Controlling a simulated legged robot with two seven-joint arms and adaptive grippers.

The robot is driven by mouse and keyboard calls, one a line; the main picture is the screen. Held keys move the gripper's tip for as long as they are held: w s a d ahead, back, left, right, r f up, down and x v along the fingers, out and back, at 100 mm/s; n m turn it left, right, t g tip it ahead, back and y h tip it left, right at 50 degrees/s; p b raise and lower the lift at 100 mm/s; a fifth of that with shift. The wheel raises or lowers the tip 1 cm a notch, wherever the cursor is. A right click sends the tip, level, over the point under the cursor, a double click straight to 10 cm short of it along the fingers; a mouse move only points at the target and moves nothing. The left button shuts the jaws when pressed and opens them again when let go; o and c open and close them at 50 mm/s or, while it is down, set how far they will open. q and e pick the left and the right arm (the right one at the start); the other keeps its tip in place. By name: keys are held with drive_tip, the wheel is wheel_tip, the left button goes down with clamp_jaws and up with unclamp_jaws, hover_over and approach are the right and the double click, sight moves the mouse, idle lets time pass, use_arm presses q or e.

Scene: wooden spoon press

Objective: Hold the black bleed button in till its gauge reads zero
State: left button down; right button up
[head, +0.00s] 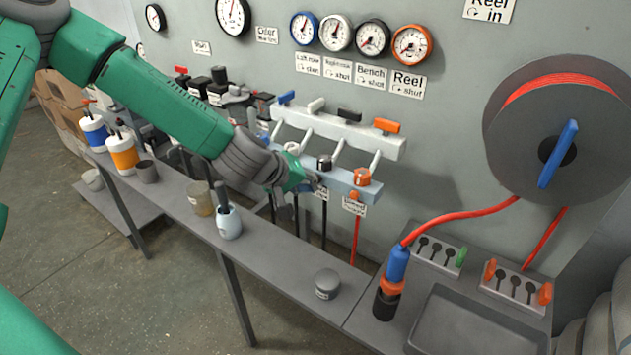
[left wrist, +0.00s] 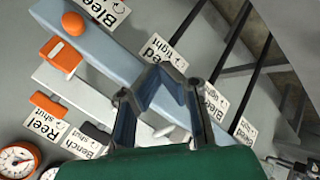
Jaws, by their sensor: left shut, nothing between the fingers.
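My left gripper (head: 314,181) is shut and empty at the front of the pale blue lower rail (head: 340,178), just below the black cap (head: 324,162). Its closed fingertips (left wrist: 163,74) also show in the left wrist view, against the rail's edge. The black bleed button itself is not seen; the fingers cover that spot in both views, and I cannot tell whether they touch it. The black-rimmed gauge (head: 372,38) hangs on the wall above the "Bench shut" label (head: 371,76); its needle is too small to read surely. My right gripper is not in view.
The orange bleed button (head: 354,196) is to the right under the orange cap (head: 362,177). The upper white rail (head: 340,137) carries coloured levers. A grey cup with a handle (head: 229,222) stands on the bench. A red hose reel (head: 555,140) is at right.

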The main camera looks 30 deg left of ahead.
use_arm(q)
drive_tip(key=shift+s, duration=0.55)
drive_tip(key=s, duration=0.5)
drive_tip(key=shift+a+p, duration=0.25)
drive_tip(key=shift+p, duration=0.15)
drive_tip(key=s+d+f+m+g+b, duration=0.1)
drive_tip(key=s+d+f+m+g, duration=0.15)
drive_tip(key=s+f, duration=0.5)
drive_tip(key=s+d+f+m+g+b, duration=0.2)
drive_tip(key=s+f+m, duration=0.1)
drive_tip(key=s+f, duration=0.4)
drive_tip(key=s+f+m+g+y, duration=0.1)
drive_tip(key=s+f+m, duration=0.1)
drive_tip(key=s+f, duration=0.2)
drive_tip(key=s+f+m+g+y+b, duration=0.1)
drive_tip(key=s+f, duration=0.3)
drive_tip(key=s, duration=0.5)
drive_tip(key=shift+s+a+f+m+g, duration=0.25)
drive_tip(key=shift+a+m+g, duration=0.25)
drive_tip(key=shift+g, duration=0.25)
